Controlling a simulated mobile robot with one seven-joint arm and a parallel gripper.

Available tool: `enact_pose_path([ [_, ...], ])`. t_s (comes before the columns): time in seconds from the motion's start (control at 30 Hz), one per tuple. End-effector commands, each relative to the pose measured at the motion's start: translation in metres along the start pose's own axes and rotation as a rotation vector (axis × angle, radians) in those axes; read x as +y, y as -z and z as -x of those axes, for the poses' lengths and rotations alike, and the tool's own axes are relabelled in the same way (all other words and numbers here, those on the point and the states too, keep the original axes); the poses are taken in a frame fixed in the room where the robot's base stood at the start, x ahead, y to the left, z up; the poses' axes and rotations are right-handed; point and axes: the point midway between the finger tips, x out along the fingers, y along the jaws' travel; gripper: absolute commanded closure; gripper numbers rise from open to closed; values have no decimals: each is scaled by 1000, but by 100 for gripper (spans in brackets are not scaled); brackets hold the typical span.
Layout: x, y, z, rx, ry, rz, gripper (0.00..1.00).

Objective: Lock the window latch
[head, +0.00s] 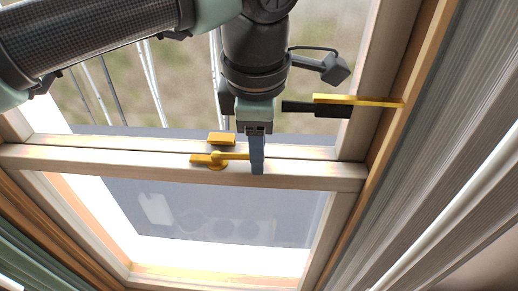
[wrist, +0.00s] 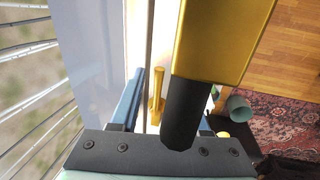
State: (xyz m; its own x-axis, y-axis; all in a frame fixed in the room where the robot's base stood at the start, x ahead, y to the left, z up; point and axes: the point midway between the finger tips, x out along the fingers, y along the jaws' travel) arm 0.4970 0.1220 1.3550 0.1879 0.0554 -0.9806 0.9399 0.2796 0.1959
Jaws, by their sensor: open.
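The gold window latch (head: 217,159) sits on the window's pale middle rail. Its round pivot is at the left and its lever reaches right to my gripper's fingers. A small gold plate (head: 222,138) lies just behind it on the rail. My gripper (head: 257,165) points down at the lever's right end; the fingers overlap in the head view. In the wrist view, the blue fingers are apart, with the gold latch (wrist: 157,92) showing between them. Contact cannot be told. The far finger is largely hidden by a black cylinder in the wrist view.
A gold bar with a black grip (head: 355,100) juts from the right window frame, close to my wrist; it looms large in the wrist view (wrist: 222,40). Grey curtains (head: 450,150) hang at the right. A patterned rug (wrist: 285,125) lies on the wooden floor.

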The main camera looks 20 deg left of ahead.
Motion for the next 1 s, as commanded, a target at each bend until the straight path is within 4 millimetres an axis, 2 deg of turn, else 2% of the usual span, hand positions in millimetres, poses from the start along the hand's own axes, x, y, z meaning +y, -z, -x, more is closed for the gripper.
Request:
enact_pose_path([
  [0.2,0,0,0,0,0,0,54],
  [0.27,0,0,0,0,0,0,63],
  [0.47,0,0,0,0,0,0,99],
  [1.0,0,0,0,0,1,0,100],
])
